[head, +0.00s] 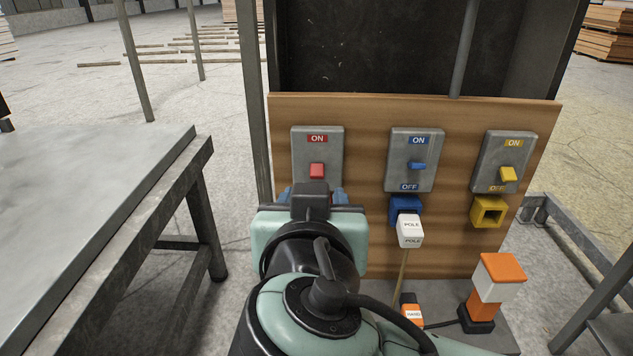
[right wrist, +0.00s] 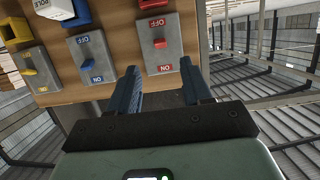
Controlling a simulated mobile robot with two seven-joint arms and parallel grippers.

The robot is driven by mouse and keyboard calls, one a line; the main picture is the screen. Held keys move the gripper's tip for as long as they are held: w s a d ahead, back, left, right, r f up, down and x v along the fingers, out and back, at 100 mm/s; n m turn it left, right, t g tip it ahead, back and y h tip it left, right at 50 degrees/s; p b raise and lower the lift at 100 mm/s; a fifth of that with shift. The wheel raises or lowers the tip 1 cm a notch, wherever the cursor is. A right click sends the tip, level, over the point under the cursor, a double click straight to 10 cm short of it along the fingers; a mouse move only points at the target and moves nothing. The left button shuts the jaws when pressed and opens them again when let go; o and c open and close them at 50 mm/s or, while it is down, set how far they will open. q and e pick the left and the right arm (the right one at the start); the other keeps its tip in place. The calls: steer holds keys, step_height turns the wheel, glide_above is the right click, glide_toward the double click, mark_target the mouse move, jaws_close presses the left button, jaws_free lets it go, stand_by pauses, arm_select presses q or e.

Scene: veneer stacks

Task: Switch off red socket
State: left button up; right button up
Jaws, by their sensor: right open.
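The red socket's grey switch box (head: 330,150) is on the left of the wooden panel in the head view. Its red lever (head: 317,170) is below the red ON label; its lower part is hidden behind my gripper. In the right wrist view the box (right wrist: 176,50) is upside down, with the lever (right wrist: 160,42) between OFF above and ON below. I cannot tell which way the lever is set. My right gripper (head: 311,190) is in front of and below the box. In the wrist view its blue fingers (right wrist: 159,66) are apart with nothing between them. My left gripper is not in view.
Blue (head: 400,145) and yellow (head: 492,150) switch boxes sit to the right on the panel (head: 365,120). A white POLE plug (head: 410,228) is at the blue socket. An orange-and-white block (head: 498,275) stands lower right. A metal table (head: 80,190) is at left.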

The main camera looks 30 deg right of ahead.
steer(key=shift+v, duration=1.85)
steer(key=shift+r+p, duration=0.15)
steer(key=shift+p, duration=0.15)
